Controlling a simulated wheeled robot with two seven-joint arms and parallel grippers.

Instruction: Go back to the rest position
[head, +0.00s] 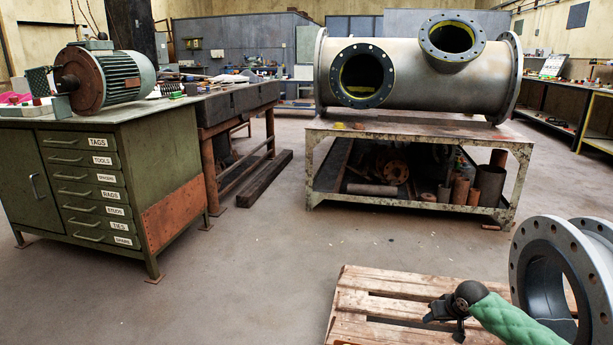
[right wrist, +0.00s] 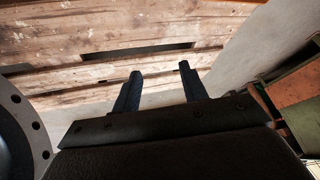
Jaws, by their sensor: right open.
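My right gripper (head: 443,312) is at the lower right of the head view, at the end of my green-sleeved arm, in front of a wooden pallet (head: 385,287). In the right wrist view its two dark fingers (right wrist: 160,72) are apart with nothing between them. Pale wooden boards (right wrist: 110,30) and grey floor lie beyond the fingertips. My left gripper is not in view.
A grey flanged pipe (head: 528,262) stands close to the right of my right arm; its flange shows in the right wrist view (right wrist: 22,130). A green cabinet (head: 165,150) stands left. A large pipe (head: 400,75) rests on a metal stand (head: 420,130) behind. Middle floor is clear.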

